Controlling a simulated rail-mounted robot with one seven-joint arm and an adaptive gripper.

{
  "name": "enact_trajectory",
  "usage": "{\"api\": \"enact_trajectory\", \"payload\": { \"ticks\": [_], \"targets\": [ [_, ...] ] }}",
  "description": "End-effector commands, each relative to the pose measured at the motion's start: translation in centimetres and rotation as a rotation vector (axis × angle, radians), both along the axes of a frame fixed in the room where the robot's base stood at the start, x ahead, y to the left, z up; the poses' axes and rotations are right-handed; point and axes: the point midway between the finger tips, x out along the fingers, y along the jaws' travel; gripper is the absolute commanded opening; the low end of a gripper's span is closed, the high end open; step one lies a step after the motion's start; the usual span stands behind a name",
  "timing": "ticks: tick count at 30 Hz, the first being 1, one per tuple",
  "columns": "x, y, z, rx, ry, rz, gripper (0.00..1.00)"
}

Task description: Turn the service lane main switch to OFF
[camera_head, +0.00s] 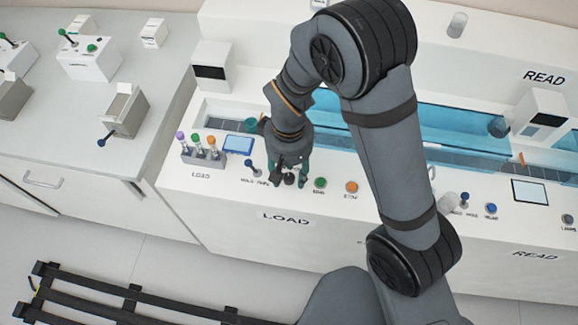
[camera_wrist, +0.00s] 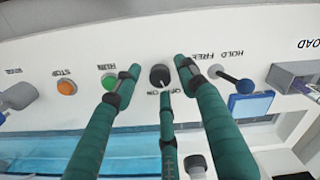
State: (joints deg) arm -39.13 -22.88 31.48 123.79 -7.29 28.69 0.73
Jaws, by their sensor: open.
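A round black knob (camera_wrist: 160,75) sits on the white panel in the wrist view, with a small label, upside down and partly covered, that looks like OFF and ON. Its setting is too small to read. It stands between the green RUN button and the blue-tipped HOLD/FREE lever. In the head view my gripper (camera_head: 288,178) points down at the LOAD panel and mostly hides the knob. No service lane label is readable.
The blue-tipped lever (camera_wrist: 235,82) is close on one side, the green button (camera_wrist: 109,81) on the other, with the orange STOP button (camera_wrist: 67,87) beyond. A tube rack (camera_head: 203,155) and blue screen (camera_head: 238,144) stand left of my gripper. A READ panel (camera_head: 530,190) is at the right.

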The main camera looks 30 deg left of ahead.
Motion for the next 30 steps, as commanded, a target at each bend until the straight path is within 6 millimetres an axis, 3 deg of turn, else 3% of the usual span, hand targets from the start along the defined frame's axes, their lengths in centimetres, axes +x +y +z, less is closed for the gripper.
{"api": "enact_trajectory", "payload": {
  "ticks": [5,12,18,30],
  "targets": [
    [0.1,0.2,2.4,0.006,-0.003,0.0,0.42],
    [0.1,0.2,7.5,0.007,-0.004,0.0,0.42],
    [0.1,0.1,10.7,0.003,-0.002,0.001,0.42],
    [0.0,0.0,11.8,0.0,0.0,0.001,0.42]
  ]
}}
